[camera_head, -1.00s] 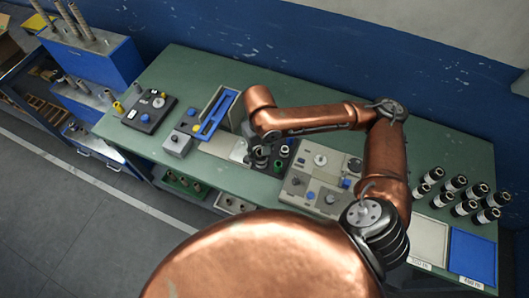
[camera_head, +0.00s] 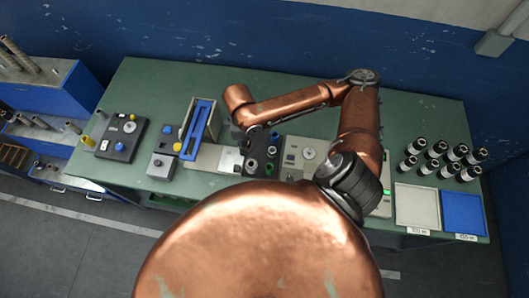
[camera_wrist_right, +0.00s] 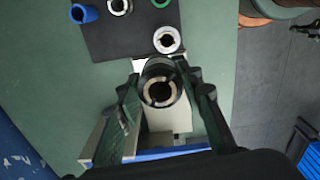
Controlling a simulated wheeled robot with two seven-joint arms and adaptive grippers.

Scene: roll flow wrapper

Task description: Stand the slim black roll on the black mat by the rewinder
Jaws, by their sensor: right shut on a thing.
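My right gripper (camera_wrist_right: 165,112) is shut on a dark roll (camera_wrist_right: 163,88) with a pale ring-shaped core and a dark hole. The roll stands roughly end-on to the wrist camera, between the two fingers. It is above or on a pale plate, just off the edge of the black mat (camera_wrist_right: 105,42); I cannot tell if it touches. The mat also shows in the head view (camera_head: 262,152), beside the gripper (camera_head: 246,150), where the held roll is hard to make out. A blue ring (camera_wrist_right: 84,13), a green one and two silver-rimmed ones stand on the mat. My left gripper is out of view.
A blue-framed device (camera_head: 198,128) and a grey box (camera_head: 161,167) lie left of the mat. A pale control panel (camera_head: 300,155) is close on its right. Several black rolls (camera_head: 438,149), a white tray (camera_head: 417,206) and a blue tray (camera_head: 463,212) are farther right.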

